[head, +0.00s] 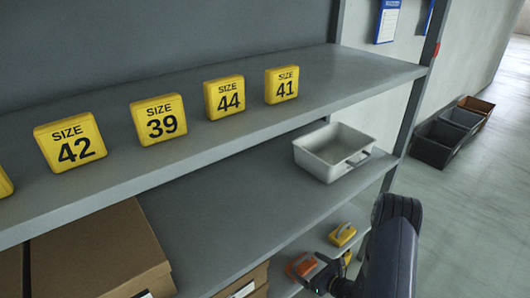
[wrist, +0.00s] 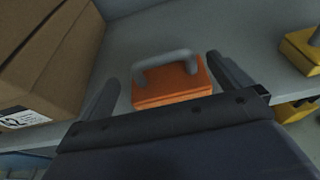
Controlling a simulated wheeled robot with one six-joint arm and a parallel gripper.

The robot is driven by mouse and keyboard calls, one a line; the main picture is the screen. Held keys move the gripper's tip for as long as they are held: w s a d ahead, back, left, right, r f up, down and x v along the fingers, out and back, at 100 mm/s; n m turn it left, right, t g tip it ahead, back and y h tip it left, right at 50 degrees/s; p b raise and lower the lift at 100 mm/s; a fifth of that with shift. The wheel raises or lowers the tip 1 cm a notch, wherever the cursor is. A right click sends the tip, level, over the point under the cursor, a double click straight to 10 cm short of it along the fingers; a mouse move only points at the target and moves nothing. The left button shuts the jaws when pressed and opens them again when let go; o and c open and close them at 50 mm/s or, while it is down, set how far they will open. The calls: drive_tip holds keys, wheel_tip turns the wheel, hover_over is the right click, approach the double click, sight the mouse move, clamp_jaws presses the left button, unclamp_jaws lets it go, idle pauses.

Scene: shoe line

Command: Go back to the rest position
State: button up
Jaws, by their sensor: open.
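My gripper (head: 318,272) is low at the right end of the shelving in the head view, with my dark arm behind it. In the wrist view my gripper (wrist: 162,78) is open, its two fingers apart. An orange block with a grey handle (wrist: 172,92) stands on the shelf between or just beyond the fingers; I cannot tell the exact depth. The orange block (head: 301,265) also shows in the head view, partly hidden by the gripper. The fingers do not close on it.
A cardboard box (wrist: 50,50) stands left of the gripper. Yellow handled blocks (head: 342,235) are to the right. A grey metal bin (head: 335,150) sits on the shelf above. Yellow size signs (head: 160,119) line the upper shelf. Dark crates (head: 437,144) stand on the floor.

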sight(299, 260)
drive_tip(key=b+x, duration=0.1)
drive_tip(key=x, duration=0.4)
drive_tip(key=shift+w+a+f+b, duration=0.1)
drive_tip(key=shift+w+f+b, duration=0.05)
drive_tip(key=shift+f+b, duration=0.2)
drive_tip(key=shift+w+b, duration=0.25)
drive_tip(key=shift+b, duration=0.15)
drive_tip(key=shift+r+p, duration=1.1)
drive_tip(key=shift+r, duration=0.85)
drive_tip(key=shift+s+f, duration=0.1)
